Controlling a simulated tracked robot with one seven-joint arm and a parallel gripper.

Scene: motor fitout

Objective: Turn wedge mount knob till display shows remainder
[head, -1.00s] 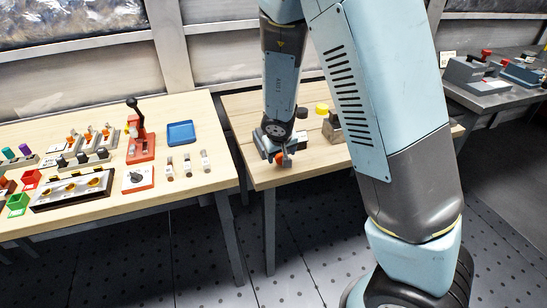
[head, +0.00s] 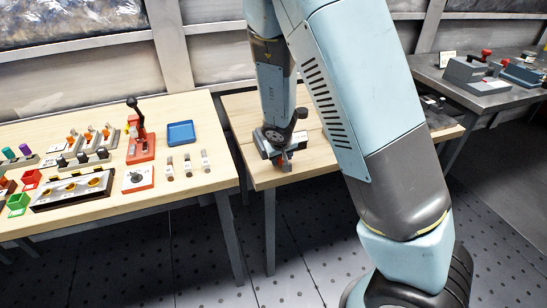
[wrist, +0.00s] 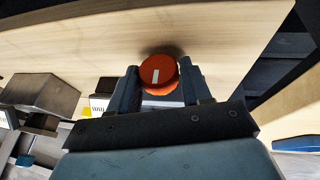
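In the wrist view the orange knob (wrist: 160,74), with a white pointer mark on its face, sits between the two fingers of my gripper (wrist: 160,84). A finger lies close against each side, and the grip looks closed on it. The wedge mount is mostly hidden behind my gripper and arm. No display reading can be made out.
In the wrist view a grey metal block (wrist: 42,92) and a white striped label (wrist: 98,104) are left of my gripper. In the head view the left table (head: 90,215) carries a red lever unit (head: 141,146) and a blue tray (head: 180,133). Bare wood (head: 235,103) lies behind my gripper.

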